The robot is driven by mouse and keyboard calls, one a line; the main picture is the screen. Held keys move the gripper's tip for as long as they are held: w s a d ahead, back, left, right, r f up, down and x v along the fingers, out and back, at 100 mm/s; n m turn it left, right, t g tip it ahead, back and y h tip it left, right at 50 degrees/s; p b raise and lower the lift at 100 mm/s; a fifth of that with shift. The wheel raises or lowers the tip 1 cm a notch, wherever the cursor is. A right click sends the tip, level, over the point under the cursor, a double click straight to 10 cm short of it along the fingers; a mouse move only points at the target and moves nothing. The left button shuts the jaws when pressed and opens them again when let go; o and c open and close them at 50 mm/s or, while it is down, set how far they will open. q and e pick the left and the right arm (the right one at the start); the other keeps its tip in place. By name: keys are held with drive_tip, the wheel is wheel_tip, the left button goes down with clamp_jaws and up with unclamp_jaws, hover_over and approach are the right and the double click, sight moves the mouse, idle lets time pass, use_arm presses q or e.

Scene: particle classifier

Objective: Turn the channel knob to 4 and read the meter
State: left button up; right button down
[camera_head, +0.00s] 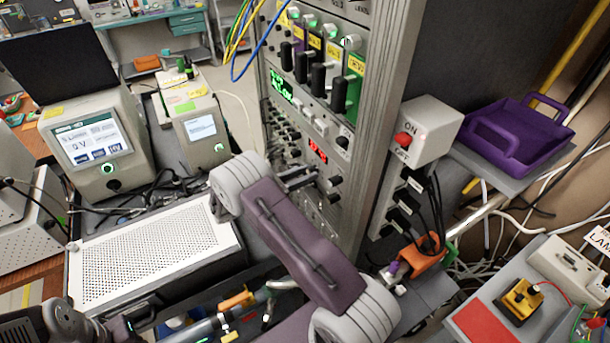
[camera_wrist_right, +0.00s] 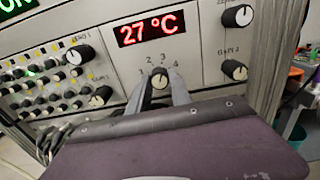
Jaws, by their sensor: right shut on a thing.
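The channel knob (camera_wrist_right: 160,79) is a small black knob with a white mark, ringed by the numbers 1 to 4, below a red display (camera_wrist_right: 163,27) reading 27 °C. Its mark points roughly upward, and I cannot tell exactly which number it meets. My right gripper (camera_wrist_right: 161,86) is shut on this knob, one grey finger on each side. In the head view the right gripper (camera_head: 303,181) reaches the rack front below the small red display (camera_head: 316,151), and the knob is not clearly seen there. My left gripper is not in view.
A box with a screen (camera_head: 91,144) reading 0 V stands at left. A switch box marked ON and OFF (camera_head: 428,125) is right of the rack (camera_head: 383,115). Cables hang nearby.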

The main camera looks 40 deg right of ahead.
drive_tip(key=shift+m+b, duration=2.65)
drive_tip(key=shift+m, duration=1.25)
drive_tip(key=shift+r+m, duration=0.1)
drive_tip(key=shift+m, duration=0.2)
drive_tip(key=shift+w, duration=0.1)
drive_tip(key=c, duration=1.2)
unclamp_jaws()
drive_tip(key=shift+o, duration=0.2)
drive_tip(key=a+b, duration=0.1)
drive_tip(key=a, duration=0.8)
drive_tip(key=shift+w+b, duration=0.4)
